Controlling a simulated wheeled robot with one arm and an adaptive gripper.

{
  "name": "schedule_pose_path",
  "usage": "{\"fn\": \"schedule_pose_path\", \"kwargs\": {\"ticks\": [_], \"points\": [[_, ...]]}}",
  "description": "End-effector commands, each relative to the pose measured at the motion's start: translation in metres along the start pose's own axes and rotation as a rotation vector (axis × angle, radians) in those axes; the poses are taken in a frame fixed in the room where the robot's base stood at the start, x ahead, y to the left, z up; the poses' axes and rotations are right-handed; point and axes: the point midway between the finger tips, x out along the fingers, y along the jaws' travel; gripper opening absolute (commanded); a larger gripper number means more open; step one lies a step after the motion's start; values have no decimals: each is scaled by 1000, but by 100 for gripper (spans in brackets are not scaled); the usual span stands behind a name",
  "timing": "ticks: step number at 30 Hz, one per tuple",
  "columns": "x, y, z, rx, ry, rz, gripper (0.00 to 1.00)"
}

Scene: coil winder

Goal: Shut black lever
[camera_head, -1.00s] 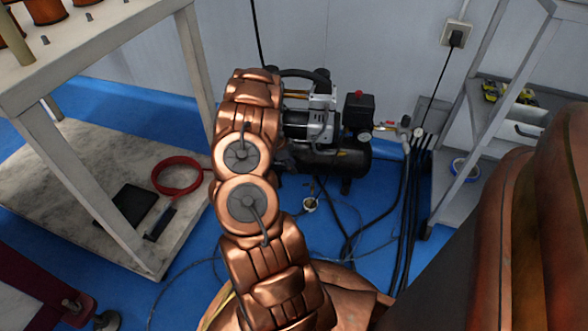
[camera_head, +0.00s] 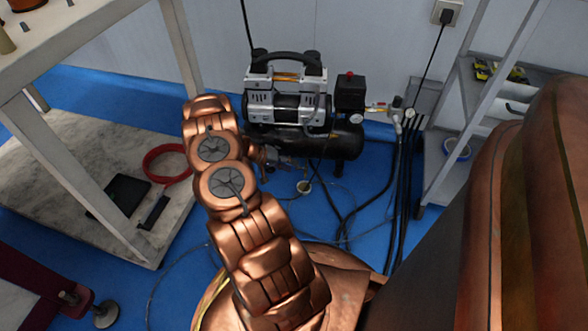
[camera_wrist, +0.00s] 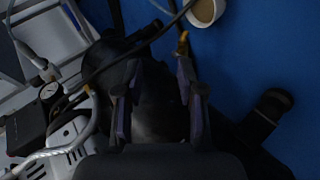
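The air compressor (camera_head: 287,95) stands on the blue floor by the wall, with a black tank (camera_head: 340,142) beneath its grey motor. I cannot pick out the black lever with certainty in either view; it may be dark against the tank. In the wrist view, my gripper (camera_wrist: 158,78) has its two fingers apart, with the dark tank behind the gap and nothing clearly held. A brass-coloured fitting (camera_wrist: 182,45) with a dark hose shows by the tip of the right finger; contact cannot be told. In the head view, my arm partly hides the gripper beside the tank's left end.
A gauge and hose fittings (camera_head: 380,110) are right of the black pressure switch box (camera_head: 350,92). Black hoses (camera_head: 402,190) run down to the floor. A small round cup (camera_head: 304,187) is on the floor. A table (camera_head: 60,45) stands left, a shelf (camera_head: 470,120) right.

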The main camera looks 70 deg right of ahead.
Motion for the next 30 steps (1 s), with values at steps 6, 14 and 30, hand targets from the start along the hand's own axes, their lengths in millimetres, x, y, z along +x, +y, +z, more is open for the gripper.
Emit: {"fn": "schedule_pose_path", "kwargs": {"ticks": [6,14,30], "points": [[4,-28,8,-603,128,225,38],[-3,-55,12,-1032,192,415,38],[42,-48,-5,-1093,196,443,38]]}}
